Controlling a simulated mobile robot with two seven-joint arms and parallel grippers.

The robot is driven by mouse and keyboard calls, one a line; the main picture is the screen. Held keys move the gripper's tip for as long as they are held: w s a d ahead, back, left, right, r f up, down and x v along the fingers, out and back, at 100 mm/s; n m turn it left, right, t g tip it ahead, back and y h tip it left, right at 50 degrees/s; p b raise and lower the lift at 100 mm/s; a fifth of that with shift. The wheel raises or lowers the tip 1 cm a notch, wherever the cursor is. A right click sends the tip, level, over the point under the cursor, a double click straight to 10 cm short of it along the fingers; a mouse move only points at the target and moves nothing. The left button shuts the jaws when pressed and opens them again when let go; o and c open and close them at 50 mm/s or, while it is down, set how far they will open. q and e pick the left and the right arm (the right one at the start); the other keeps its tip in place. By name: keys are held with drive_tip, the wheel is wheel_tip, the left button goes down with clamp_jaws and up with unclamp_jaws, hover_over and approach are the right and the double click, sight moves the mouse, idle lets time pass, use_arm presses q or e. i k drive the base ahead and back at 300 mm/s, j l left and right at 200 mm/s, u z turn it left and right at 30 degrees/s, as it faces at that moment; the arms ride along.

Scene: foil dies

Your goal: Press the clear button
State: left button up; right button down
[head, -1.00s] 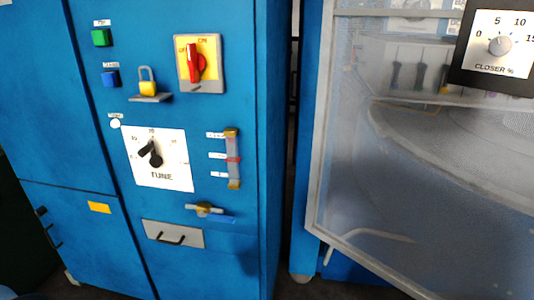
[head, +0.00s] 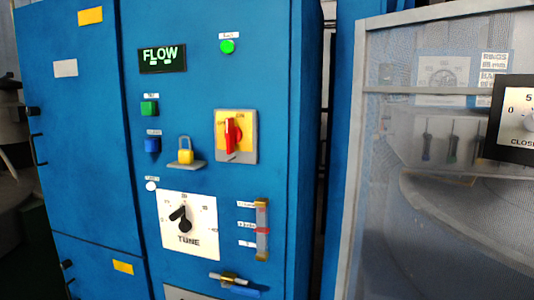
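The blue cabinet (head: 205,85) carries several small labelled controls in the head view. A green square button (head: 149,108) sits below the display, with a blue button (head: 152,145) under it. A small white round button or lamp (head: 151,186) is lower, just above the TUNE dial (head: 189,222). A bright green round lamp or button (head: 227,46) is at the upper right. Their labels are too small to read, so I cannot tell which one is the clear button. Neither of my grippers is in view.
A FLOW display (head: 161,58), a red rotary switch (head: 232,134) on a yellow plate and a yellow padlock (head: 186,155) on a small ledge share the panel. A mesh-screened enclosure (head: 400,190) stands at the right, with a dark dial panel (head: 518,100) before it.

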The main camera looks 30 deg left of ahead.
sight(151, 145)
drive_tip(key=u, duration=1.15)
